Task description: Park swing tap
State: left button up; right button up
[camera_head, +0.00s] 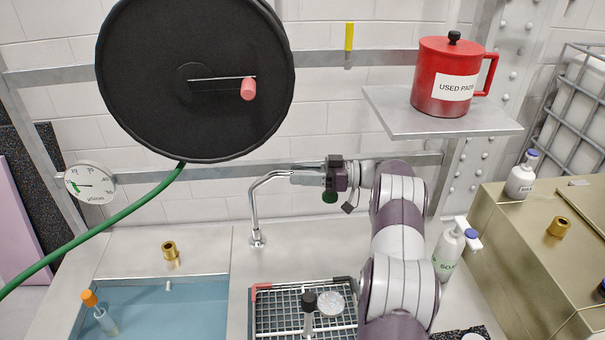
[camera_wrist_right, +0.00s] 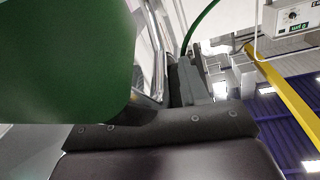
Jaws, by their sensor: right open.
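The chrome swing tap (camera_head: 253,208) stands on the steel counter behind the sink area. Its spout bends over and runs to the right, towards my right gripper (camera_head: 326,178). My right gripper is open, at the spout's outer end; the head view does not show clearly whether it touches the tap. A green piece (camera_head: 330,196) hangs just below the gripper, apparently at the spout end. A large blurred green surface (camera_wrist_right: 65,60) fills the left of the right wrist view, close to a dark finger (camera_wrist_right: 195,90). My left gripper is out of view.
A black hose reel (camera_head: 150,100) hangs at upper left. A red pot (camera_head: 440,97) stands on a wall shelf (camera_head: 395,112) above my right arm. A wire rack (camera_head: 275,310) and a blue basin (camera_head: 180,310) lie in front. A soap bottle (camera_head: 447,252) stands right of my arm.

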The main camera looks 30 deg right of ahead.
jog(key=b+v, duration=0.2)
jog(key=v, duration=1)
jog(key=shift+s+d+b, duration=0.15)
jog(key=shift+d+b, duration=0.2)
jog(key=shift+b, duration=0.05)
